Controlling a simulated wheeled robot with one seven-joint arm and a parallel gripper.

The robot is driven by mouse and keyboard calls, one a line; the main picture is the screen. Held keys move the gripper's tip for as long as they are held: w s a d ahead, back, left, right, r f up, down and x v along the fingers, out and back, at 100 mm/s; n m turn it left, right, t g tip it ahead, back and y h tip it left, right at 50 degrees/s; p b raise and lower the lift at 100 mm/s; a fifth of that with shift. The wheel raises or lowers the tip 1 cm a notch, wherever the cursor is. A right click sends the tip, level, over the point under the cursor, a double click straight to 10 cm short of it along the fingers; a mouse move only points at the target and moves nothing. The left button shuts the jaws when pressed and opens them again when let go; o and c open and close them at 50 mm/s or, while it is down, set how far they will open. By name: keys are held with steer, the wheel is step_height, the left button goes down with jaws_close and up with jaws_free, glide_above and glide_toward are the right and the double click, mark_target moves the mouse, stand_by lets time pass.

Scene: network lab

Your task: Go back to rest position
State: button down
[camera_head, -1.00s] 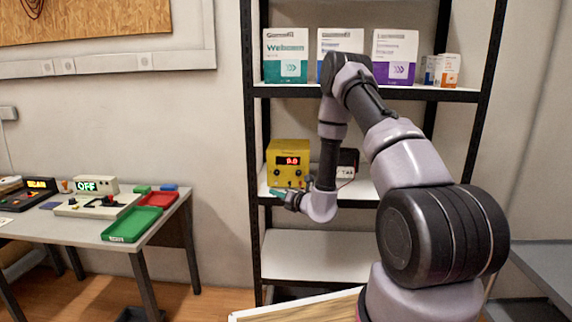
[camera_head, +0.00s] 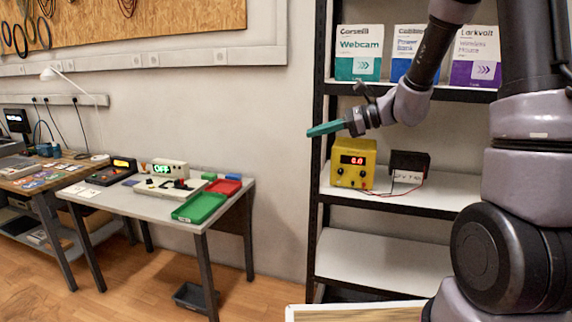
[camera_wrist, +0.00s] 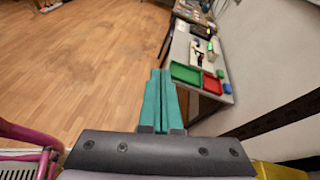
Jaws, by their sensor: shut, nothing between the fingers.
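My gripper (camera_head: 326,129) has teal fingers and is shut with nothing between them. In the head view it points left, in front of the shelf's left post and above the level of the yellow power supply (camera_head: 353,163). In the wrist view the gripper's fingers (camera_wrist: 160,85) lie side by side, over open floor with the grey table beyond to the right. My arm folds down from the upper right, and its upper links run past the top edge of the head view.
The black-framed shelf (camera_head: 375,259) holds several boxes above and a black device (camera_head: 409,165) beside the power supply. The grey table (camera_head: 150,208) holds a green tray (camera_head: 199,207) and a red tray (camera_head: 222,187). Wooden floor (camera_wrist: 80,60) is clear between.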

steer(key=s+d+r+n+t+h, duration=0.2)
steer(key=s+d+r+n+h, duration=0.2)
steer(key=s+d+n, duration=0.3)
steer(key=s+d+r+n+t+h, duration=0.1)
steer(key=s+d+r+n+h, duration=0.4)
steer(key=s, duration=0.7)
steer(key=d+n+h, duration=0.2)
steer(key=d, duration=0.2)
steer(key=shift+s+d+r+t+h, duration=0.2)
steer(key=shift+r+t+h, duration=0.1)
steer(key=shift+t, duration=0.1)
steer(key=shift+d, duration=0.1)
